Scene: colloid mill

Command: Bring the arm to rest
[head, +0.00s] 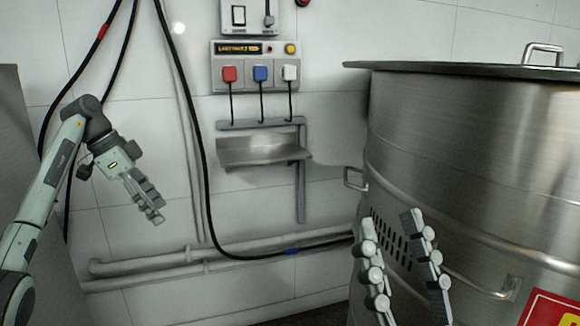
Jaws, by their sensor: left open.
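My left arm comes in from the left edge, bent at the elbow. Its gripper (148,202) hangs in front of the tiled wall, pointing down and to the right, open and empty. My right gripper (389,222) rises from the bottom edge, in front of the large steel vessel (470,150). Its two fingers stand apart with nothing between them. The rest of the right arm is out of view.
A control box (258,49) with red, blue and white plugs hangs on the wall above a small steel shelf (262,150). Pipes (150,265) and a black cable run low along the wall. The vessel's lid (450,69) has a handle. Free space lies between my grippers.

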